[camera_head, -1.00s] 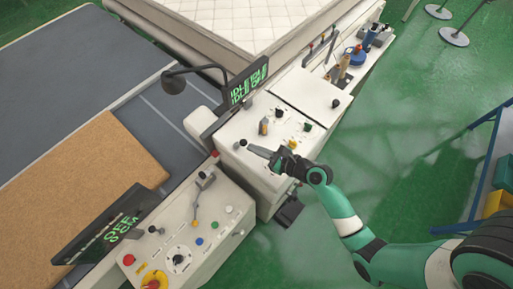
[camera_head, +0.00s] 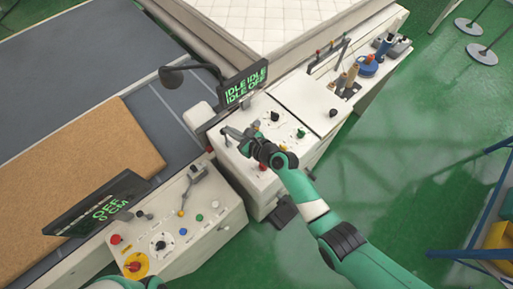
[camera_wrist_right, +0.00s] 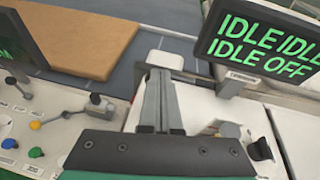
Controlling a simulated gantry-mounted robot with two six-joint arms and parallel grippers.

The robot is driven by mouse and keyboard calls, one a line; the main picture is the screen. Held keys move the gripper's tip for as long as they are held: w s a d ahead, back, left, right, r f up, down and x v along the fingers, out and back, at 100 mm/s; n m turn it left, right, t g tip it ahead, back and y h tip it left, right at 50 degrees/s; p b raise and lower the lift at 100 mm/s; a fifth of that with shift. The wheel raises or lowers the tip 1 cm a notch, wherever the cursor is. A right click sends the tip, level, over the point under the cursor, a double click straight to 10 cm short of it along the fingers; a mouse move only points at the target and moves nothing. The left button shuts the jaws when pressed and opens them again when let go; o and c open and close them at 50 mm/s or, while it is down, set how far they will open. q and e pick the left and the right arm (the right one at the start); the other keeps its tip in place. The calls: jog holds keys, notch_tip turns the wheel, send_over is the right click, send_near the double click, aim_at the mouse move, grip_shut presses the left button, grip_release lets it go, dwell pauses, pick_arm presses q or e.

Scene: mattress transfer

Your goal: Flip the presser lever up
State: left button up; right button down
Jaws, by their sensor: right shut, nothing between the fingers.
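My right gripper (camera_head: 228,131) is shut and empty over the white control console (camera_head: 250,110), just below the IDLE display. In the right wrist view its closed fingers (camera_wrist_right: 160,74) point away over the console's left part. No presser lever label is readable, so I cannot tell which lever it is. A black-knobbed lever beside the gripper on this console is mostly hidden by the fingers. My left gripper is out of view; only a teal arm part shows at the bottom edge.
The IDLE display (camera_head: 244,84) stands close behind the gripper. A second display (camera_head: 98,204) is over the left panel, with a red stop button (camera_head: 133,266) in front. A black knob (camera_head: 332,113) stands to the right.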

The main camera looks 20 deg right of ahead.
jog(key=shift+w+a+b, duration=0.25)
jog(key=shift+w+a, duration=0.05)
jog(key=shift+w, duration=0.55)
jog(key=shift+w+a+b, duration=0.25)
jog(key=shift+w, duration=0.55)
dwell(0.3)
jog(key=shift+s+d+r+p, duration=0.1)
jog(key=shift+s+r+p, duration=0.15)
jog(key=shift+p, duration=0.2)
jog(key=s+d+r+p, duration=0.4)
jog(key=s+r+p, duration=0.2)
jog(key=r, duration=0.3)
jog(key=shift+s+r, duration=0.3)
jog(key=shift+s, duration=0.15)
